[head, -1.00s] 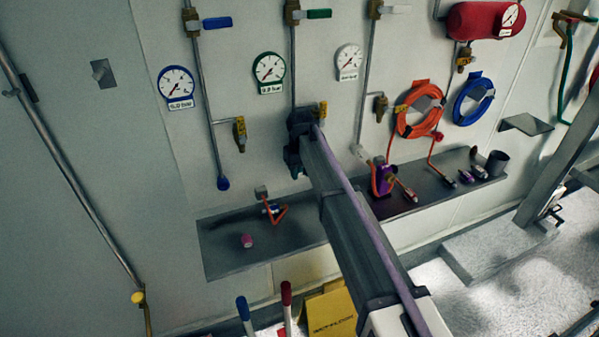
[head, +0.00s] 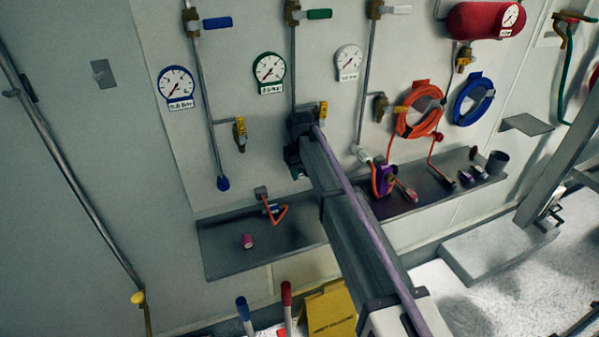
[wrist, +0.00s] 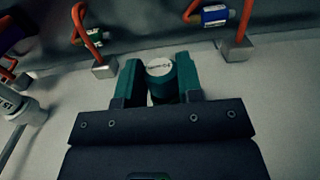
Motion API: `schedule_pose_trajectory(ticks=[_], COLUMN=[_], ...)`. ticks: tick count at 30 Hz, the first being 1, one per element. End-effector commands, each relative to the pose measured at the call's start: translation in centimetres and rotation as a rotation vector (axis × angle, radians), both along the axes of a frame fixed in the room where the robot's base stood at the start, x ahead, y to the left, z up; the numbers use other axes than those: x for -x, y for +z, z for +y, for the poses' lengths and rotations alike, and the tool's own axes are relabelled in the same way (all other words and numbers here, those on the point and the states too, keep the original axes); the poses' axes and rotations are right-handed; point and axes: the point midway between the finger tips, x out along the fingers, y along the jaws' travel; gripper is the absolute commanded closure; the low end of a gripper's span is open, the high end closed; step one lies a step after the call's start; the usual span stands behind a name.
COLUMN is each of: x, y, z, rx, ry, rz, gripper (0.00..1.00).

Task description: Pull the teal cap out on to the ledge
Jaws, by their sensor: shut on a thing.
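The teal cap (wrist: 160,72), round with a pale end face, sits between the two dark teal fingers of my gripper (wrist: 158,82) in the wrist view. The fingers are shut on its sides. In the head view, my gripper (head: 296,150) is at the wall by the middle pipe with the green handle, above the ledge. The cap is hidden there behind my gripper and arm. The dark grey ledge (head: 225,262) runs along the wall, partly covered by my arm.
A pink cap (head: 248,242) and an orange loop (head: 280,214) are on the ledge's left part. The blue-tipped pipe end (head: 223,184) hangs to the left. The ledge's left front is bare.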

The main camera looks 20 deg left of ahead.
Motion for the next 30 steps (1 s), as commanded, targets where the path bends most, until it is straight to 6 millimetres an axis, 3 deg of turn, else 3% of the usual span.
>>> schedule_pose_trajectory(ticks=[19,30], x=[2.8,3.1], y=[0.0,-0.4], z=[-2.5,-2.8], rx=[-0.001,0.002], ry=[0.0,0.001], rz=[-0.001,0.002], gripper=[1.0,1.0])
